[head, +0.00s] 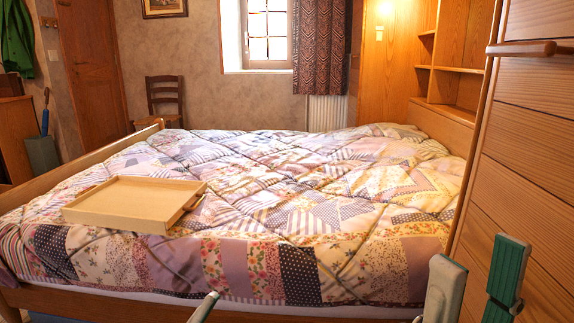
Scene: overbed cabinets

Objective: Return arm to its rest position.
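My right gripper (479,262) shows at the bottom right. Its two grey fingers with green pads stand apart with nothing seen between them, in front of the wooden cabinet front (530,130). My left gripper (206,305) shows only as a small grey-green tip at the bottom edge, in front of the bed's near side. The rest of it is out of the picture, so I cannot tell if it is open or shut.
A bed with a patchwork quilt (290,185) fills the middle. A shallow cream tray-like box (130,200) lies on its left part. A wooden bar handle (525,49) sticks out from the cabinet front close at right. Open shelves (462,71) stand behind. A chair (165,97) stands at the back.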

